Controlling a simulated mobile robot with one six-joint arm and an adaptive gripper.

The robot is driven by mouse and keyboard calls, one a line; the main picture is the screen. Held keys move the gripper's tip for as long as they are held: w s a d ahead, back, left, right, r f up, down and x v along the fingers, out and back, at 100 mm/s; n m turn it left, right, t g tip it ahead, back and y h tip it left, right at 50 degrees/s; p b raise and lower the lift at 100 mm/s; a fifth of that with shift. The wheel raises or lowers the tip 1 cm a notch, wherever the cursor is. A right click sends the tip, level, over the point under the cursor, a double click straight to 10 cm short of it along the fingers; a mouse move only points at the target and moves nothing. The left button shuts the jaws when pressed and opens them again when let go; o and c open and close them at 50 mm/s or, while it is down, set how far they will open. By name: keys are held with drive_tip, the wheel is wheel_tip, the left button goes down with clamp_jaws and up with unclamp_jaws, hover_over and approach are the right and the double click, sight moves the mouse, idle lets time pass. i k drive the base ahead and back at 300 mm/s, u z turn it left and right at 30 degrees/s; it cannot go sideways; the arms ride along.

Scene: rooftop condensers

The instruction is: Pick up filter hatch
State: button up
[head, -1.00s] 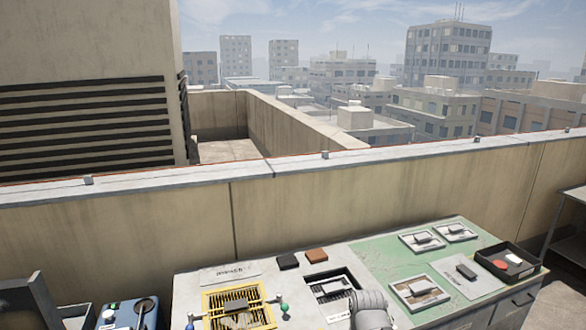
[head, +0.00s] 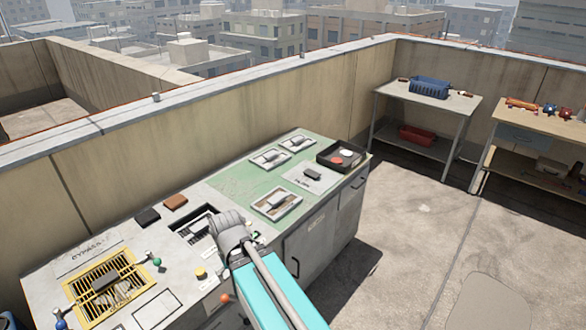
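I cannot tell for sure which part is the filter hatch. Two small framed panels with raised handles, a left one (head: 270,158) and a right one (head: 297,143), lie on the green part of the worktop. A larger framed panel with a handle (head: 276,202) lies nearer, with brownish mesh in its frame. A dark recess (head: 182,237) in the grey worktop holds a pale handled piece, partly covered by my arm. My grey wrist and teal arm reach over the worktop beside the recess. My gripper's fingers are not visible.
A yellow grille (head: 80,297) with knobbed levers sits at the left. Black (head: 147,217) and brown (head: 175,202) blocks lie behind the recess. A black tray (head: 341,155) stands at the worktop's right end. Beyond are open floor, a side table (head: 400,92) and a workbench (head: 550,122).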

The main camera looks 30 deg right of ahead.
sight(314, 178)
drive_tip(key=k, duration=0.65)
drive_tip(key=z, duration=0.45)
drive_tip(key=i, duration=1.75)
drive_tip(key=u, duration=0.3)
